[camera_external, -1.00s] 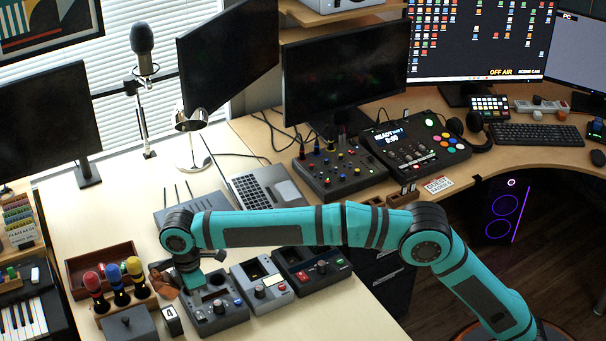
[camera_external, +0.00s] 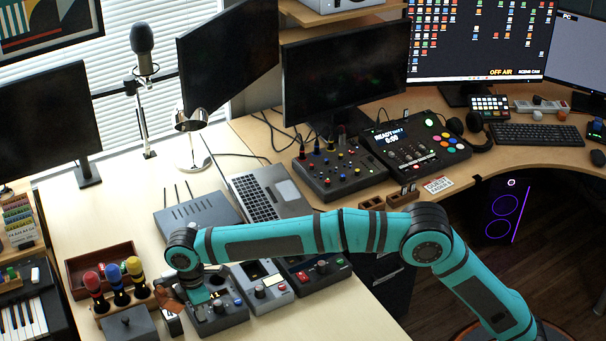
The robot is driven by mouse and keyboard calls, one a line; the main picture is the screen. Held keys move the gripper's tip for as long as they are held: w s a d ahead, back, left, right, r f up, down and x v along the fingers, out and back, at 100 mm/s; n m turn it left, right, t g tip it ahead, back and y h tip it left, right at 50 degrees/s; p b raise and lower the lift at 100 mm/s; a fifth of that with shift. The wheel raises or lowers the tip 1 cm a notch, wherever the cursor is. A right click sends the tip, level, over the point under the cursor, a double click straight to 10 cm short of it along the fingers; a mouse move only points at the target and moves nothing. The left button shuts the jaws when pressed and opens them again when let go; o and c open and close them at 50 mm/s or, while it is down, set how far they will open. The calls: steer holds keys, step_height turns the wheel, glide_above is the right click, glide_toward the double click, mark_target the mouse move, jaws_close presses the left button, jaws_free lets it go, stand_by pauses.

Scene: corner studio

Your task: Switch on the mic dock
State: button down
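Three small dock-like boxes stand side by side near the table's front edge: a dark grey one (camera_external: 226,314) with blue and red controls, a lighter grey one (camera_external: 272,291) with a round knob, and a dark one (camera_external: 318,270) with a red and a green control. I cannot read a label that tells which is the mic dock. My gripper (camera_external: 199,297) points down over the left part of the leftmost box, at or just above its top. Its fingers are small and partly hidden, so I cannot tell whether they touch a control or are open.
A rack of microphones with red, blue and yellow heads (camera_external: 116,284) stands left of the boxes, with a brown tray (camera_external: 100,262) behind. A grey router (camera_external: 196,214) and a laptop (camera_external: 262,196) lie beyond my arm. Bare table shows at the front right.

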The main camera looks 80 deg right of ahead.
steer(key=shift+w+d+f, duration=0.1)
steer(key=shift+w+d, duration=0.05)
steer(key=shift+w+d, duration=0.4)
steer(key=shift+w, duration=0.05)
steer(key=shift+r, duration=0.2)
steer(key=shift+r, duration=0.1)
step_height(320, 180, up, 14)
steer(key=w+d, duration=0.1)
stand_by(0.6)
steer(key=shift+w+d, duration=0.1)
steer(key=shift+d, duration=0.05)
